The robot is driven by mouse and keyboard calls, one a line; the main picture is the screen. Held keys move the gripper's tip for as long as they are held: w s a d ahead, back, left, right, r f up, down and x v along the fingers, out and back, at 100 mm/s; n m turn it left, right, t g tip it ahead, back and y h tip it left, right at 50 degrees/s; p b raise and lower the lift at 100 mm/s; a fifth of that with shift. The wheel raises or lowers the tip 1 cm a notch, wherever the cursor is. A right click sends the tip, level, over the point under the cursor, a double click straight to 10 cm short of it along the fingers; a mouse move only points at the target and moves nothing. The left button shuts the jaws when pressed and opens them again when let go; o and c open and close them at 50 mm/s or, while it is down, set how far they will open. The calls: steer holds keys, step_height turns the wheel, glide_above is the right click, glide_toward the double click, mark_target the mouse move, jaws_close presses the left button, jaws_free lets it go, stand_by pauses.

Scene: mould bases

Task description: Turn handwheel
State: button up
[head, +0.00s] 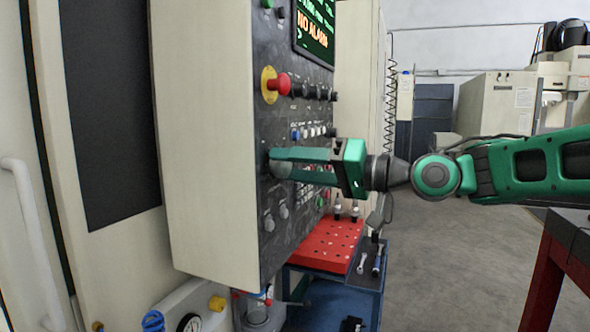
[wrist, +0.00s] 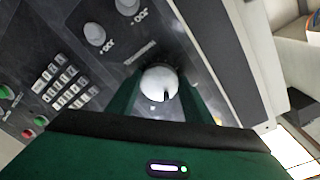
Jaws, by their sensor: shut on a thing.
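The handwheel is a round, pale grey knob on the dark control panel. It shows in the wrist view (wrist: 160,84) between my two green fingers, with a small dark notch on its face. In the head view my gripper (head: 275,165) reaches the panel from the right, its fingers level and closed around the handwheel (head: 281,170). The fingers hide much of the handwheel there. In the wrist view my gripper (wrist: 160,90) has one finger on each side of it.
The control panel (head: 285,120) carries a red emergency button (head: 278,85), a screen (head: 315,30) and rows of buttons. Two grey knobs (head: 276,215) sit below the handwheel. A red perforated tray (head: 325,245) stands on a cart underneath. A dark table (head: 572,235) stands at right.

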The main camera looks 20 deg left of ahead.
steer(key=shift+w+d+f, duration=0.1)
steer(key=shift+w+f, duration=0.05)
steer(key=n, duration=0.6)
steer(key=shift+w+f, duration=0.15)
steer(key=n, duration=0.4)
steer(key=shift+w+f, duration=0.1)
steer(key=n, duration=0.4)
steer(key=shift+w+g+y, duration=0.1)
steer(key=shift+g+y, duration=0.2)
steer(key=n, duration=0.3)
steer(key=shift+n, duration=0.4)
steer(key=n, duration=0.3)
steer(key=shift+w+n+g, duration=0.15)
steer(key=shift+n+g, duration=0.25)
steer(key=n, duration=0.7)
steer(key=shift+r+g, duration=0.2)
steer(key=shift+g, duration=0.1)
